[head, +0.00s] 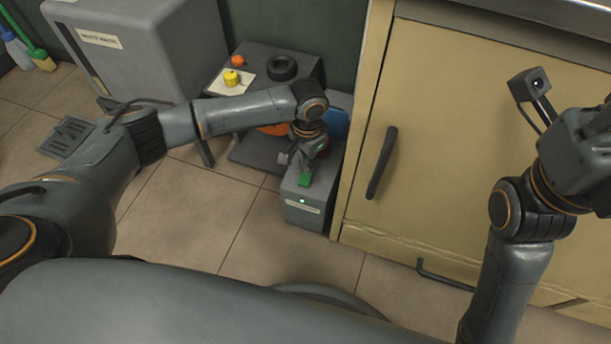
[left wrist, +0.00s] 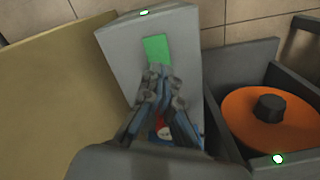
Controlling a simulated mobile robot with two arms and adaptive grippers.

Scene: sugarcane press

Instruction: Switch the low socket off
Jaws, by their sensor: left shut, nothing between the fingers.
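The low socket is a grey box (head: 303,207) on the floor beside the cabinet. A green switch (head: 305,180) is on its top and a small green light (head: 302,201) glows on its front. In the left wrist view the box (left wrist: 120,52), the green switch (left wrist: 157,48) and the lit lamp (left wrist: 143,12) also show. My left gripper (head: 302,168) is over the box, shut and empty. Its fingertips (left wrist: 160,72) are at the near edge of the green switch; I cannot tell whether they touch. A red part under the gripper is mostly hidden. My right gripper's fingers are out of view.
A beige cabinet (head: 440,140) with a dark handle (head: 382,162) stands close to the right of the box. An orange disc (left wrist: 262,118) sits in a dark housing beside the box. A dark unit with a yellow knob (head: 232,78) is behind. The tiled floor in front is clear.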

